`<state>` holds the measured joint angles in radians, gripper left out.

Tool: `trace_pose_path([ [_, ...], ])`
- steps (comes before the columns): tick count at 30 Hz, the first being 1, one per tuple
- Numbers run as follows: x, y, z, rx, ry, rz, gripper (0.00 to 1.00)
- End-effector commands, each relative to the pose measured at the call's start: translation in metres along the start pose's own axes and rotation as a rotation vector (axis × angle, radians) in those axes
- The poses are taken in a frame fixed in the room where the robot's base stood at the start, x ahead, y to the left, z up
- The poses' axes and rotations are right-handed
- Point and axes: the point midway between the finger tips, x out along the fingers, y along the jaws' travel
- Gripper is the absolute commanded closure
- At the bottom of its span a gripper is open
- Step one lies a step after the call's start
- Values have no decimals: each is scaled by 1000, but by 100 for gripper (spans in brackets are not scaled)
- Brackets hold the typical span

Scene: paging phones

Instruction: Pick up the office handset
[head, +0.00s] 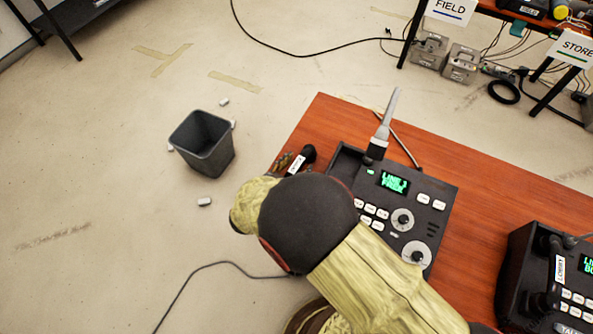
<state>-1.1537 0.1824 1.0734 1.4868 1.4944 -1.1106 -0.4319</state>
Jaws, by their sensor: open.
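A dark handset (308,154) with a small white label lies at the left side of the near paging phone (436,188), at the table's left edge. The label is too small to read, and my arm hides the handset's lower part. My gripper (284,161) is mostly hidden behind my arm. Only small brownish parts of it seem to show, just left of the label. It is open; whether it touches the handset I cannot tell. A second phone (518,258) at the right has its own labelled handset (556,258) resting on it.
The phones stand on a reddish wooden table (490,205). An antenna (385,122) rises from the near phone's back. A dark bin (203,145) stands on the floor at left, with white scraps around it. Shelves with signs and metal boxes (460,63) are at the back right.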

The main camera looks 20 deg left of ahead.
Motion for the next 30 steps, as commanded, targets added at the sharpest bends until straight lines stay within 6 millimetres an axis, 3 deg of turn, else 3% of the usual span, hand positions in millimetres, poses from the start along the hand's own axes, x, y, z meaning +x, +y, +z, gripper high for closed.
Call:
trace_pose_path([
  [4,-1,0,-1,0,0,-1,53],
  [30,-1,0,0,-1,0,-1,100],
])
